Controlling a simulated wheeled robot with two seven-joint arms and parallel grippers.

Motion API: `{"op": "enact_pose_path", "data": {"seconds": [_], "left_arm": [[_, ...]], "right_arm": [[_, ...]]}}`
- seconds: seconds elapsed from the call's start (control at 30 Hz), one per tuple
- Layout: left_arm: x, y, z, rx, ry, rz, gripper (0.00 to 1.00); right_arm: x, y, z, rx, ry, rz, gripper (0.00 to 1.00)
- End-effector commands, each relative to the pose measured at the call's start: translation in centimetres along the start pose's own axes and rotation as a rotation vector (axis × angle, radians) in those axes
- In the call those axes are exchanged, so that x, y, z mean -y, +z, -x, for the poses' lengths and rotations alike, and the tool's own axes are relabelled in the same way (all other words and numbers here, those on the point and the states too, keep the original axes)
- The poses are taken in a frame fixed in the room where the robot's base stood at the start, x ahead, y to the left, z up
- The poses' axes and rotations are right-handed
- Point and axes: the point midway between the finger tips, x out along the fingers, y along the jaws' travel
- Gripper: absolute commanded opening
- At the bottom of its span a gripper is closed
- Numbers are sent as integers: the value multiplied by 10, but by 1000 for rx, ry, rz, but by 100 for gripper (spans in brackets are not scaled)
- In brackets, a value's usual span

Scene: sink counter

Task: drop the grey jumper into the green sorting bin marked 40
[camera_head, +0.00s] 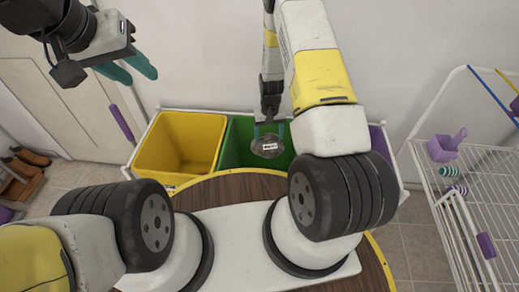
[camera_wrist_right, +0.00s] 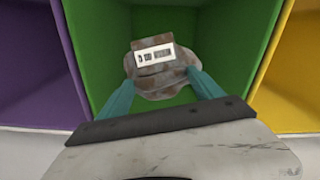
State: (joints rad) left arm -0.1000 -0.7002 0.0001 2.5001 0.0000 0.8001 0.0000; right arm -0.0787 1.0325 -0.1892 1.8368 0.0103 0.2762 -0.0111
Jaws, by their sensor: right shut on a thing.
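The grey jumper (camera_head: 267,151) is a small crumpled grey-brown bundle with a white label. It shows larger in the right wrist view (camera_wrist_right: 152,86), where the label has a dark barcode-like print. My right gripper (camera_head: 269,131) is shut on the jumper, with a teal finger on each side. It holds the jumper over the opening of the green sorting bin (camera_head: 236,150). The bin's green walls surround the bundle in the right wrist view (camera_wrist_right: 100,40). No 40 mark is readable on the bin. My left gripper (camera_head: 140,77) is raised at the upper left, its teal fingers apart and empty.
A yellow bin (camera_head: 180,140) stands left of the green one and a purple bin (camera_head: 380,142) right, partly hidden by my arm. A white drying rack (camera_head: 480,190) stands at the right. Shoes (camera_head: 25,165) sit on a shelf at the far left.

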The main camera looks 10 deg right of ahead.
Motion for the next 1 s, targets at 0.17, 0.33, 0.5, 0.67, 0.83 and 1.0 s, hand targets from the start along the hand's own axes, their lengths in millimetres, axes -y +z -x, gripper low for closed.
{"op": "enact_pose_path", "data": {"seconds": [0.17, 0.33, 0.5, 0.67, 0.83, 1.0], "left_arm": [[0, 0, 0, 0, 0, 0, 36], [0, 0, 0, 0, 0, 0, 36], [0, 0, 0, 0, 0, 0, 36], [0, 0, 0, 0, 0, 0, 36], [0, 0, 0, 0, 0, 0, 36], [0, 0, 0, 0, 0, 0, 36]], "right_arm": [[0, 0, -2, -1, 0, 0, 7], [0, 0, -2, 0, 0, 0, 85], [0, 0, -1, 0, 0, 0, 100], [0, 0, 0, 0, 0, 0, 100], [0, -1, 19, -3, 0, 0, 100], [0, -1, 50, -4, 0, 0, 100]]}}
